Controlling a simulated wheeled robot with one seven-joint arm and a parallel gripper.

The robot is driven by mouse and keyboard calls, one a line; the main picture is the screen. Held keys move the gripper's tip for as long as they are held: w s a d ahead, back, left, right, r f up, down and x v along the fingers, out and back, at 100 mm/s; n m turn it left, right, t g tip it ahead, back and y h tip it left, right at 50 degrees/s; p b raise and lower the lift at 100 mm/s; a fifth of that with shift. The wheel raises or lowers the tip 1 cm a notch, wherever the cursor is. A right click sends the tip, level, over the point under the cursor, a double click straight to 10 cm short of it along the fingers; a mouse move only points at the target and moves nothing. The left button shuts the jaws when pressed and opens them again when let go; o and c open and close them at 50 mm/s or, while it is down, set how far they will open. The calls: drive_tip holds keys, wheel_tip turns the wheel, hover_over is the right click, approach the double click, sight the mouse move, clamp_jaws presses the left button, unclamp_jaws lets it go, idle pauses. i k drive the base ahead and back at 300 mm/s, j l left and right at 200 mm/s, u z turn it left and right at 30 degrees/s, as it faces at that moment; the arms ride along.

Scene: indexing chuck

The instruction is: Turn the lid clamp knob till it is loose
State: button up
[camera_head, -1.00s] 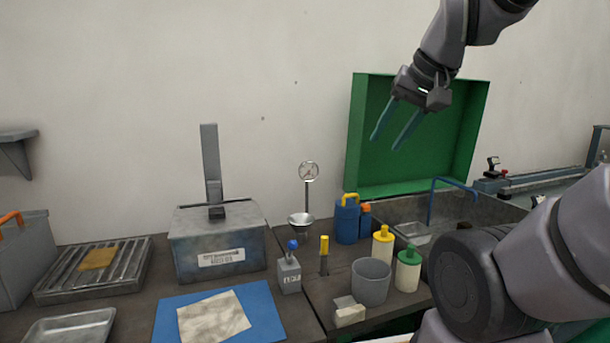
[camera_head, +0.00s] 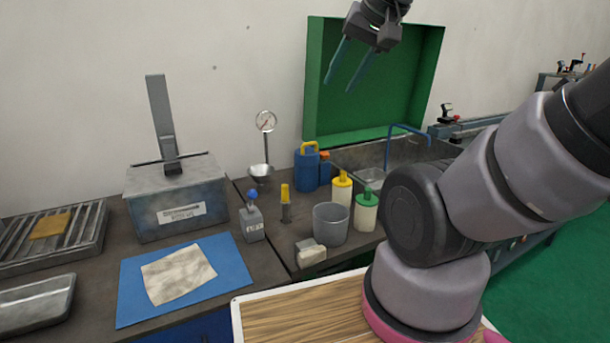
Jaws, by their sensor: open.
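My gripper (camera_head: 339,87) is open and empty, high in front of the green open-fronted panel (camera_head: 424,95), with its two teal fingers pointing down and left. It is well above the bench and touches nothing there. A grey lidded box (camera_head: 160,212) with a white label stands at the left of the bench. An upright grey bar (camera_head: 159,115) rises from its lid. No knob on this lid can be made out clearly. A small grey block (camera_head: 252,227) with a blue ball knob (camera_head: 252,194) stands right of the box; I cannot tell whether it is the lid clamp knob.
A blue mat (camera_head: 235,261) with a cloth lies in front. My arm covers the right.

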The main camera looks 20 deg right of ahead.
sight(323, 155)
drive_tip(key=l, duration=0.45)
drive_tip(key=i+l+z, duration=0.1)
drive_tip(key=l, duration=0.35)
drive_tip(key=i+l, duration=0.1)
drive_tip(key=l, duration=0.4)
drive_tip(key=l+z, duration=0.1)
drive_tip(key=l, duration=0.35)
drive_tip(key=i, duration=0.05)
